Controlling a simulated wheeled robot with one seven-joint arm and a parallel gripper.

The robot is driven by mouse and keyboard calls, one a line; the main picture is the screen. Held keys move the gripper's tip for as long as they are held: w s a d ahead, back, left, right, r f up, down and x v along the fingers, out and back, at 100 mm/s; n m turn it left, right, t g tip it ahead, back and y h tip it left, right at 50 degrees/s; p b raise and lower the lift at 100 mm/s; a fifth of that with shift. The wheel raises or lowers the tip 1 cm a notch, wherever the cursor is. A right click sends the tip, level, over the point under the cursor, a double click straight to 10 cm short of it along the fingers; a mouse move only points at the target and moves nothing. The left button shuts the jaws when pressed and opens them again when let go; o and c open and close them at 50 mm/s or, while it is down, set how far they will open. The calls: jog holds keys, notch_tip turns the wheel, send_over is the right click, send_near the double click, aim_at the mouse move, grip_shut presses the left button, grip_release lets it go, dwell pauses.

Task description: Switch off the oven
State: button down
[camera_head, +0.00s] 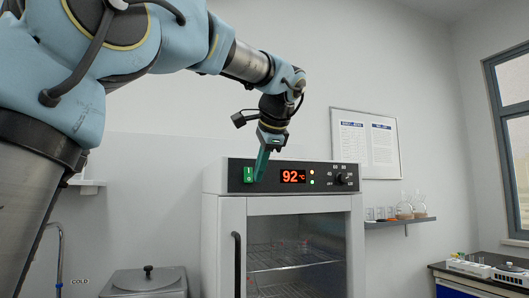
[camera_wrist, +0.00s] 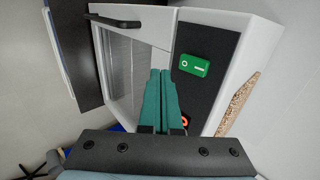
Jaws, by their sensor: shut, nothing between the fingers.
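The oven (camera_head: 225,240) is a white cabinet with a glass door and a dark control panel on top. Its green rocker switch (camera_head: 248,175) is at the panel's left end, and also shows in the wrist view (camera_wrist: 195,66), marked with a circle and a line. The display (camera_head: 292,177) reads 92 °C in red. A red and a green light and a knob (camera_head: 342,179) are to its right. My gripper (camera_head: 258,178) is shut and empty, its teal fingertips in front of the panel just right of the switch. In the wrist view the fingertips (camera_wrist: 160,72) are beside the switch; contact cannot be told.
The oven door has a dark vertical handle (camera_head: 237,265). A shelf with glass flasks (camera_head: 404,210) is on the wall to the right. A lidded metal container (camera_head: 148,284) stands at lower left. The wall above the oven is clear apart from a framed notice (camera_head: 366,145).

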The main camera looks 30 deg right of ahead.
aim_at(251, 176)
jog(key=w, duration=0.1)
jog(key=w+p, duration=0.1)
jog(key=w, duration=0.1)
jog(key=shift+w+d+f, duration=0.2)
jog(key=shift+w, duration=0.1)
jog(key=shift+f, duration=0.15)
jog(key=b, duration=0.1)
jog(key=t+b, duration=0.1)
jog(key=shift+w+f+b, duration=0.2)
jog(key=shift+f+b, duration=0.15)
jog(key=shift+f, duration=0.05)
jog(key=shift+r+p, duration=1.35)
jog(key=shift+p, duration=0.05)
jog(key=shift+w, duration=0.1)
